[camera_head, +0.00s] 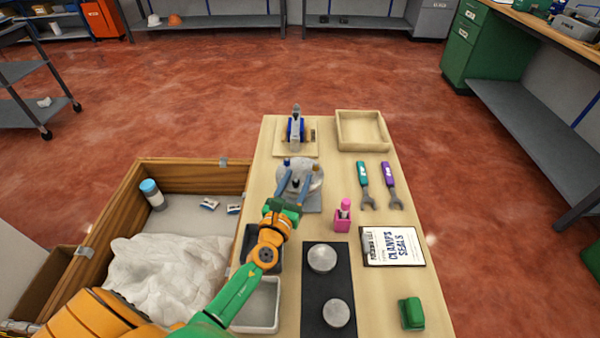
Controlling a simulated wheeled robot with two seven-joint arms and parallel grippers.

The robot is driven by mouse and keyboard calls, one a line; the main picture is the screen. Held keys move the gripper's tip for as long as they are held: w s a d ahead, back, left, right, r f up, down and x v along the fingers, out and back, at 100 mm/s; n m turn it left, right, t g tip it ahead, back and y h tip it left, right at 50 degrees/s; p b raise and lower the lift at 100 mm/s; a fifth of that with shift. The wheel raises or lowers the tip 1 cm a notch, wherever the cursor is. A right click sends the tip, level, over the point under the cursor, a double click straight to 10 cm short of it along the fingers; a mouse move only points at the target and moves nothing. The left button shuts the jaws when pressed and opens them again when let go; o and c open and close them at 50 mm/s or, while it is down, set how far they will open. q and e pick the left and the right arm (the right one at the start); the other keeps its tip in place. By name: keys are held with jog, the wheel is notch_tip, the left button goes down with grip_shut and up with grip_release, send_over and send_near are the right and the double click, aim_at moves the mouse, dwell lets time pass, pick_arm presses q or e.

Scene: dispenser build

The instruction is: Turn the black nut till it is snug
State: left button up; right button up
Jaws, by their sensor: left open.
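A small dark piece, likely the black nut (296,183), shows on a pale grey round part (313,167) that stands on a grey plate (316,205) in the middle of the table. My left gripper (299,173) is open, its two blue-grey fingers reaching over the round part, one on each side of the dark piece. I cannot tell whether the fingers touch it. The gripper's palm and wrist hide the near side of the plate. My right gripper is not in view.
Behind stands a blue and grey device on a wooden base (283,150), beside an empty wooden tray (361,148). A black mat (313,290) holds two discs. A wooden crate (195,162) stands left.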

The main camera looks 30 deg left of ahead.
pick_arm(q)
jog(key=shift+w+a, duration=0.2)
jog(key=shift+w, duration=1)
grip_shut()
jog(key=shift+f+m+h+b, duration=0.2)
jog(key=shift+m+h+b, duration=0.35)
jog(key=shift+b, duration=0.3)
jog(key=m+g+h+b, duration=0.1)
jog(key=m+h+b, duration=0.1)
jog(key=b, duration=0.3)
jog(key=d+m+g+h+b, duration=0.1)
jog(key=m+h+b, duration=0.2)
jog(key=h+b, duration=0.2)
jog(key=d+m+h+b, duration=0.1)
jog(key=m+h+b, duration=0.1)
jog(key=h+b, duration=0.2)
jog(key=shift+s+f+g+h+b, duration=0.25)
jog(key=shift+g+b, duration=0.15)
jog(key=shift+b, duration=1.1)
jog(key=shift+r+m+h+b, duration=0.2)
jog(key=shift+m+h+b, duration=0.25)
jog(key=shift+b, duration=0.15)
jog(key=shift+r+g, duration=0.15)
jog(key=shift+g, duration=0.15)
jog(key=shift+r, duration=0.1)
